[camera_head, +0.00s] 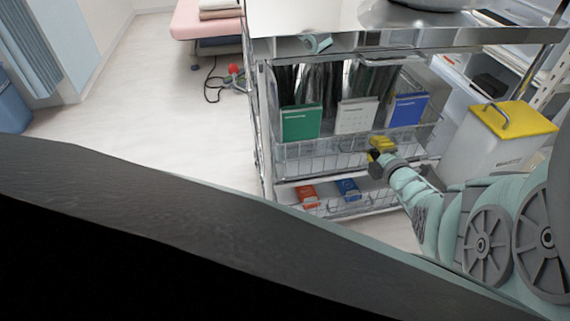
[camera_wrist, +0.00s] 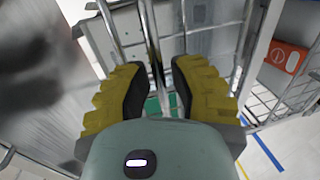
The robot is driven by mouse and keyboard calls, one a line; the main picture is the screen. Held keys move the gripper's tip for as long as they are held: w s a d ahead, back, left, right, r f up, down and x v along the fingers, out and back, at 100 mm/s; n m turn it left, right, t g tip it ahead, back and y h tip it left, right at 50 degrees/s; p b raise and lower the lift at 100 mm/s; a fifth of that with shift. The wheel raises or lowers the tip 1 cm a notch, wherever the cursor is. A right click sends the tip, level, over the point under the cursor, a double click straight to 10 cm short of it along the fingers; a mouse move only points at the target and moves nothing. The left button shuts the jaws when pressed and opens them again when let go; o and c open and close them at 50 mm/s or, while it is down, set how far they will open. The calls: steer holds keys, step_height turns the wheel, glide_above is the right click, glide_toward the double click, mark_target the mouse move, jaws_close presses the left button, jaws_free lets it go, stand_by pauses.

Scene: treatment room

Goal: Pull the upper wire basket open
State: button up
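The upper wire basket (camera_head: 300,160) sits in the metal cart below its top. It holds a green box (camera_head: 301,122), a white box (camera_head: 356,115) and a blue box (camera_head: 408,109). My gripper (camera_head: 381,146) has yellow fingers and is at the basket's front, right of its middle. In the wrist view my gripper (camera_wrist: 155,75) has its two fingers apart, with thin metal bars (camera_wrist: 151,38) running into the gap between them. I cannot tell whether either finger touches a bar. The fingers partly hide what lies between and behind them.
A lower wire basket (camera_head: 350,207) with red and blue packs is beneath. A white bin with a yellow lid (camera_head: 513,118) stands right of the cart. A pink bed (camera_head: 206,22) is behind at left. The floor (camera_head: 140,110) left of the cart is mostly clear.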

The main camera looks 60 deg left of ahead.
jaws_close()
steer(key=shift+d, duration=0.1)
steer(key=shift+s+d+r+p, duration=0.15)
steer(key=shift+s+d+p, duration=0.05)
steer(key=shift+d+p, duration=0.15)
steer(key=f+v, duration=0.3)
steer(key=v, duration=1)
steer(key=d+f+v, duration=0.1)
steer(key=f+v, duration=0.1)
steer(key=v, duration=1.2)
steer(key=shift+s+f+p, duration=0.3)
steer(key=shift+s+f, duration=0.05)
steer(key=shift+f, duration=0.15)
steer(key=shift+o, duration=1.7)
jaws_free()
